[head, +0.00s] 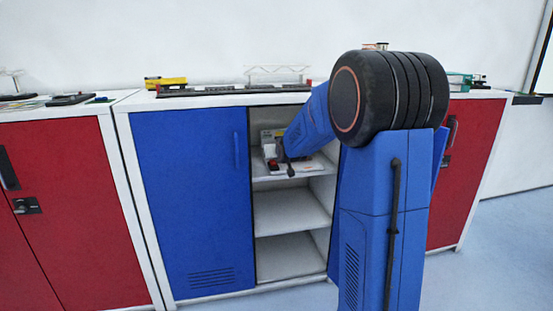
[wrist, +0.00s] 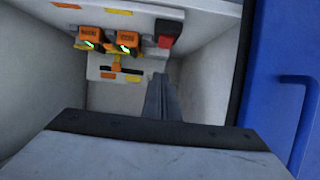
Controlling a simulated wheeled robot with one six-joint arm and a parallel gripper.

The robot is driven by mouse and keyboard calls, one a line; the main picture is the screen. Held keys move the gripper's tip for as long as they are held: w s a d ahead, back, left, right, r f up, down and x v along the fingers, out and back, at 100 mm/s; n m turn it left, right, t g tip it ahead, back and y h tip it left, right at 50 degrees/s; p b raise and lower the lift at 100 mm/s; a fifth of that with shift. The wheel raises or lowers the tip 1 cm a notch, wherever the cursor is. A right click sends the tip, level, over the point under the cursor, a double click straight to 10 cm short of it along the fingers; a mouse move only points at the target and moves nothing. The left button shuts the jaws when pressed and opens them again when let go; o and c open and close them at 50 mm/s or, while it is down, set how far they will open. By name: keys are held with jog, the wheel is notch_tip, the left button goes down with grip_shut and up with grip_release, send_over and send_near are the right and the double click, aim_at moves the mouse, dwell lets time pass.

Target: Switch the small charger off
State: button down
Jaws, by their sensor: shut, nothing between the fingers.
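The small charger (head: 267,137) is a pale unit on the top shelf inside the open cabinet, partly hidden by my arm in the head view. The wrist view appears turned over. There the charger's pale body (wrist: 141,62) carries two orange blocks (wrist: 108,39) with green lights. A red switch-like part (wrist: 167,33) with a dark part beside it sits at its upper right; its on or off position cannot be told. My gripper (wrist: 158,78) is shut and empty, its tips pointing toward the charger just below the red part in that view. Contact cannot be made out.
The blue cabinet door (head: 195,200) stands left of the opening. Lower shelves (head: 290,211) are empty where visible. Red cabinets (head: 65,210) stand on both sides. Tools, including a yellow item (head: 166,83), lie along the countertop. Cabinet walls (wrist: 205,77) closely flank my gripper.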

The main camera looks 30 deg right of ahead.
jog(key=s+f+v, duration=0.1)
jog(key=f+v, duration=0.1)
jog(key=v, duration=0.7)
jog(key=shift+s+a, duration=0.25)
jog(key=shift+s, duration=0.05)
jog(key=s+a+f+n+g+y, duration=0.1)
jog(key=s+a, duration=0.5)
jog(key=s, duration=0.8)
jog(key=s+a+f+n+g+y, duration=0.1)
jog(key=s+a+f+g, duration=0.3)
jog(key=s, duration=1.1)
jog(key=s+a+f+n+g+y, duration=0.1)
jog(key=s+a+f+g, duration=0.2)
jog(key=s+a, duration=0.6)
jog(key=s, duration=0.5)
jog(key=shift+s+f+y, duration=0.15)
jog(key=shift+f+y, duration=0.15)
jog(key=shift+y, duration=0.1)
jog(key=shift+a, duration=0.1)
